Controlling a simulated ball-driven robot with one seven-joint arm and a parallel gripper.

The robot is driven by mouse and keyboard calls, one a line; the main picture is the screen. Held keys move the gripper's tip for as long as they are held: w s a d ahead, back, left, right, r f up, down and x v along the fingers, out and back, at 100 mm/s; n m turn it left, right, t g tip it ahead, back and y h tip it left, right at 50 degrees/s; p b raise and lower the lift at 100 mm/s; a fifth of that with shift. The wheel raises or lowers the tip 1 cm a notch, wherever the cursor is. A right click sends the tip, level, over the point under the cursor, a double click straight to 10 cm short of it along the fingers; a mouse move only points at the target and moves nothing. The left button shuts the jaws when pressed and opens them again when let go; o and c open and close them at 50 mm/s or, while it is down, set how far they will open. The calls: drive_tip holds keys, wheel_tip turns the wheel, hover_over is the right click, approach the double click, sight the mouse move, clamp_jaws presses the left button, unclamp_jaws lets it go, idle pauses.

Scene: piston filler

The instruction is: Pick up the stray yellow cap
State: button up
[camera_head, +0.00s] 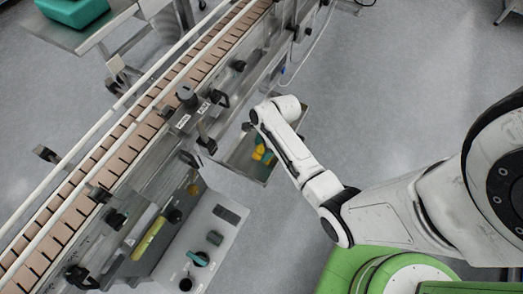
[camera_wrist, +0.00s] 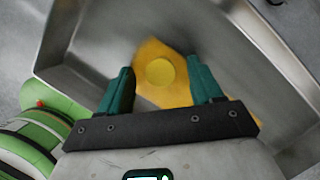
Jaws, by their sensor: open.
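The yellow cap (camera_wrist: 160,72) is a small round disc in the wrist view. It lies on top of a flat, darker yellow-orange piece (camera_wrist: 150,53) inside a grey metal tray (camera_wrist: 262,48). My gripper (camera_wrist: 163,76) has two teal fingers, spread open, one on each side of the cap with gaps between. I cannot tell how far the fingertips are above it. In the head view, yellow shapes (camera_head: 262,153) show in the tray (camera_head: 240,157) beside my wrist. I cannot tell the cap from the other yellow there, and my arm hides part of the tray.
The tray's raised metal walls stand around the fingers. In the head view, a conveyor (camera_head: 120,148) with brown slats runs diagonally to the left of the tray. A control box (camera_head: 208,240) with knobs stands below it. Open grey floor (camera_head: 390,90) lies to the right.

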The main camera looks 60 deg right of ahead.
drive_tip(key=c, duration=1.1)
drive_tip(key=shift+c, duration=0.2)
